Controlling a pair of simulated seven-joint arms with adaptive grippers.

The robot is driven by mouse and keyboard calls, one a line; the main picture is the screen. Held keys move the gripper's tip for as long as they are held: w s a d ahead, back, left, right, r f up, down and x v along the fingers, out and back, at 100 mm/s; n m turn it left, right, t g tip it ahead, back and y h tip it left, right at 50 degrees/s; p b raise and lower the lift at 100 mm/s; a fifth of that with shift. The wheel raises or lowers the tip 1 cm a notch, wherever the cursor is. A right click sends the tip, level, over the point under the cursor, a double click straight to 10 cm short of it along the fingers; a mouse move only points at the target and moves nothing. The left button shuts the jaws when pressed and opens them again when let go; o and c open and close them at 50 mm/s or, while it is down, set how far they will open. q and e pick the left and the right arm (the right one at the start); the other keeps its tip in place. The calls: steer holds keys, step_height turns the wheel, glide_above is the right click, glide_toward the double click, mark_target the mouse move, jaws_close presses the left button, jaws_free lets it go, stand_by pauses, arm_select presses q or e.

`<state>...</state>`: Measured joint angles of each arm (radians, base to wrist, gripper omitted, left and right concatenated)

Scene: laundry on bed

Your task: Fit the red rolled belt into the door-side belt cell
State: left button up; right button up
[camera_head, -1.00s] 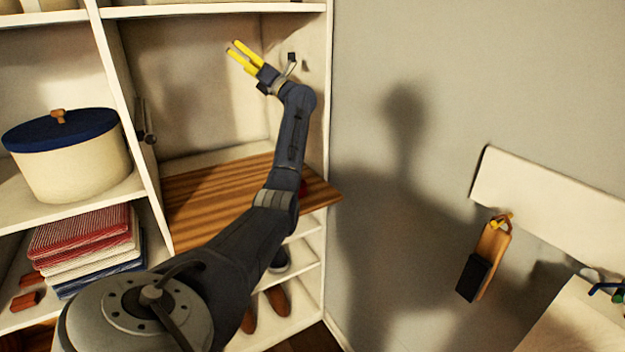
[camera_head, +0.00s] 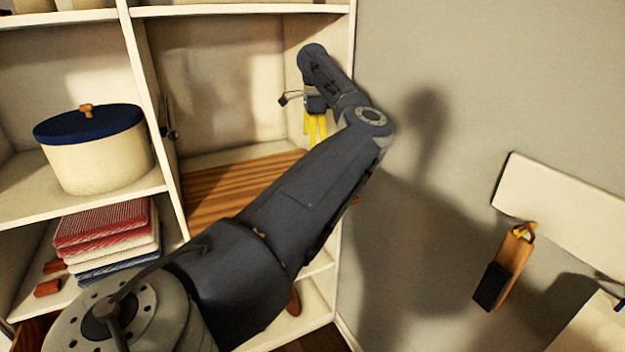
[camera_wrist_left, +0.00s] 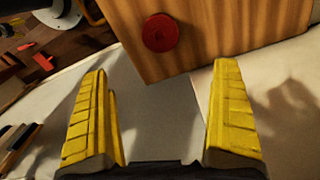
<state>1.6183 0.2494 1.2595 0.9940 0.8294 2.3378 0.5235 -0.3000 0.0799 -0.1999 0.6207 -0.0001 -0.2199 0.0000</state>
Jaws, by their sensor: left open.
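The red rolled belt (camera_wrist_left: 160,33) is a flat round coil lying on the striped wooden board (camera_wrist_left: 228,35) in the left wrist view. In the head view my arm hides the belt, and part of the board (camera_head: 235,185) shows in the shelf bay. My left gripper (camera_head: 316,132) points down near the bay's right wall. It is open and empty, with both yellow fingers (camera_wrist_left: 163,66) spread in the wrist view and the belt beyond their tips. I cannot make out the belt cell. My right gripper is not in view.
A cream round box with a blue lid (camera_head: 95,150) stands on the left shelf, above folded cloths (camera_head: 108,235). Small red-brown blocks (camera_head: 48,288) lie beside the cloths. A brush-like item (camera_head: 505,268) hangs from a wall rail (camera_head: 560,212) at the right.

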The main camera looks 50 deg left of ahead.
arm_select(q)
step_height(320, 180, down, 17)
steer(key=shift+w+f, duration=0.1)
stand_by(0.8)
steer(key=c, duration=1.5)
steer(key=shift+r, duration=0.2)
